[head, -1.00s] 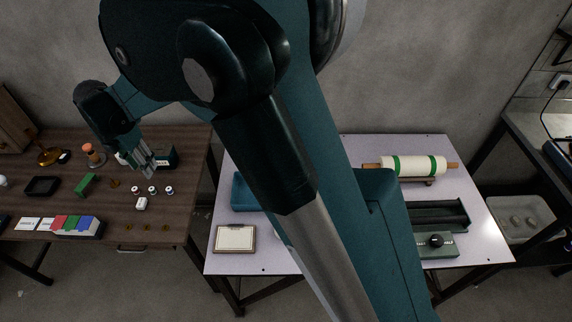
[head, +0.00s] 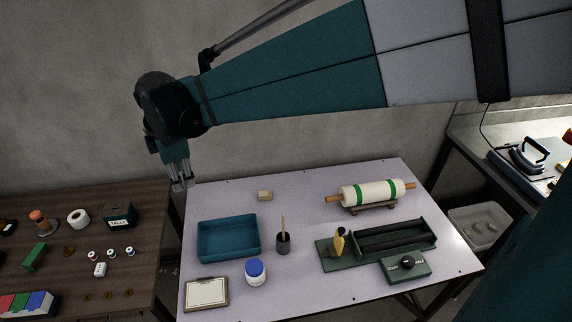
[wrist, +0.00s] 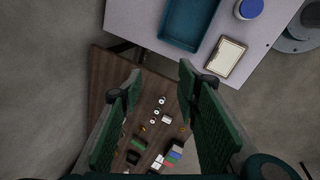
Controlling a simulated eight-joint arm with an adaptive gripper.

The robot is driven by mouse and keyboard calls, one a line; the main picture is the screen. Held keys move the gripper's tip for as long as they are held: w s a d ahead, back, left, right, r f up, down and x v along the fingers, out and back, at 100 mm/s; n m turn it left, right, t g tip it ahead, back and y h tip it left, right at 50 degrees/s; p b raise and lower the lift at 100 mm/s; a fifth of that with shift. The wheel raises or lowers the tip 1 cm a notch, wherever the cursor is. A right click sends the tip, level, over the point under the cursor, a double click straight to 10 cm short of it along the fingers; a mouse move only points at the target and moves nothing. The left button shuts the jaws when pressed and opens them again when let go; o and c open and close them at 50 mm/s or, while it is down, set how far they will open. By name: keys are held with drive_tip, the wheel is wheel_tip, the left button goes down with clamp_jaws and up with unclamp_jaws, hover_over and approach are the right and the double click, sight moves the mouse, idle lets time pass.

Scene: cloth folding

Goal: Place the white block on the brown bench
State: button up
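The small white block (head: 100,269) rests on the brown bench (head: 138,245), in front of several small white spools. In the wrist view, the white block (wrist: 167,119) shows below me on the brown bench (wrist: 104,72). My gripper (head: 183,185) is raised in the air by the gap between the bench and the pale table, to the right of the block and apart from it. In the wrist view, its green-padded fingers (wrist: 159,78) are spread wide with nothing between them.
The pale table (head: 310,230) to the right holds a blue tray (head: 229,240), a small beige block (head: 265,196), a pen cup (head: 283,243), a blue-lidded jar (head: 255,272) and a rolling pin (head: 372,193). A black box (head: 120,215) stands on the bench.

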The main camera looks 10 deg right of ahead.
drive_tip(key=s+d+r+m+t, duration=0.15)
drive_tip(key=s+d+m, duration=0.3)
drive_tip(key=d, duration=0.75)
drive_tip(key=s+d+r+m, duration=0.35)
drive_tip(key=d+m, duration=0.25)
drive_tip(key=d, duration=0.6)
drive_tip(key=s+d+f+m+t+h, duration=0.1)
drive_tip(key=s+d+f+m, duration=0.4)
drive_tip(key=s+d+m, duration=0.6)
drive_tip(key=s+d+t, duration=0.1)
drive_tip(key=s+d, duration=0.2)
drive_tip(key=d, duration=0.1)
